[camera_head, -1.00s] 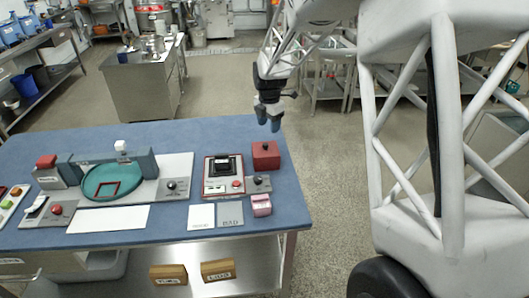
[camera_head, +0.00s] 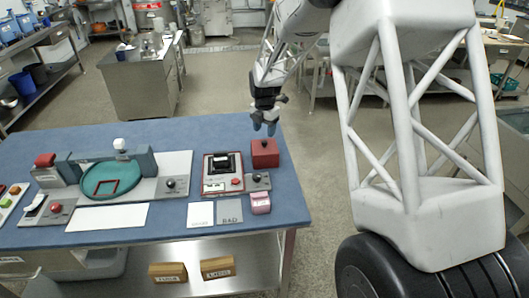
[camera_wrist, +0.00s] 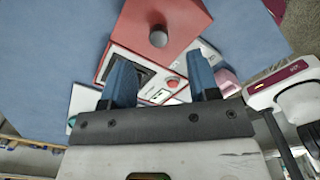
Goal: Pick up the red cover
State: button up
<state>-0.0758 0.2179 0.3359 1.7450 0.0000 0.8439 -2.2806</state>
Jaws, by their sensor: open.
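The red cover (camera_head: 265,153) is a red box with a small dark knob on top. It stands at the right side of the blue table, right of the black device with a red-edged panel (camera_head: 222,172). My gripper (camera_head: 264,130) is above the cover, pointing down, with a gap between fingertips and knob. In the wrist view, the red cover (camera_wrist: 180,15) and its grey knob (camera_wrist: 158,37) show beyond my two blue fingers (camera_wrist: 162,82). The fingers are apart with nothing between them.
Close by are a grey control box (camera_head: 257,182), a pink block (camera_head: 260,203) and two cards, one grey (camera_head: 229,212). A teal round plate (camera_head: 111,181) with a grey fixture stands left. The table's right edge is close to the cover.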

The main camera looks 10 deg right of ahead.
aim_at(264, 141)
jog(key=shift+f, duration=0.25)
jog(key=shift+w+f, duration=0.1)
jog(key=shift+f, duration=2.5)
grip_shut()
